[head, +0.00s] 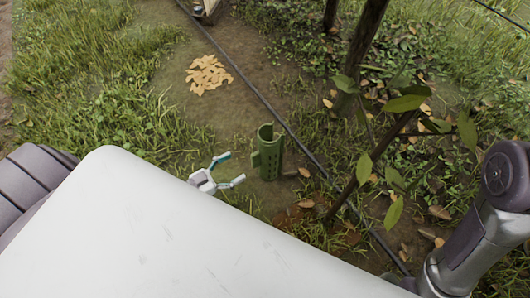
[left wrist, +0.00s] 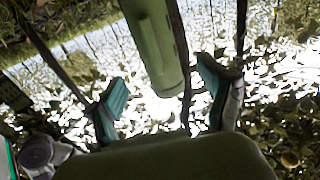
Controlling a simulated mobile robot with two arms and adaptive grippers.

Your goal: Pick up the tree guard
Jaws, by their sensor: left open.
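The tree guard (head: 267,158) is a green perforated tube standing upright on bare soil, just right of my left gripper in the head view. My left gripper (head: 232,169) is open, its fingers pointing toward the guard with a small gap between. In the left wrist view the guard (left wrist: 155,48) shows as a green tube reaching down from the top edge, with its end between the two teal-padded fingertips (left wrist: 163,88). The fingers appear clear of it. My right gripper is out of view.
A dark hose (head: 250,85) runs diagonally behind the guard. A thin leafy trunk (head: 370,167) stands to its right, with thicker trunks (head: 358,55) behind. A pile of wood chips (head: 207,74) lies on soil at upper left. Grass surrounds the soil.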

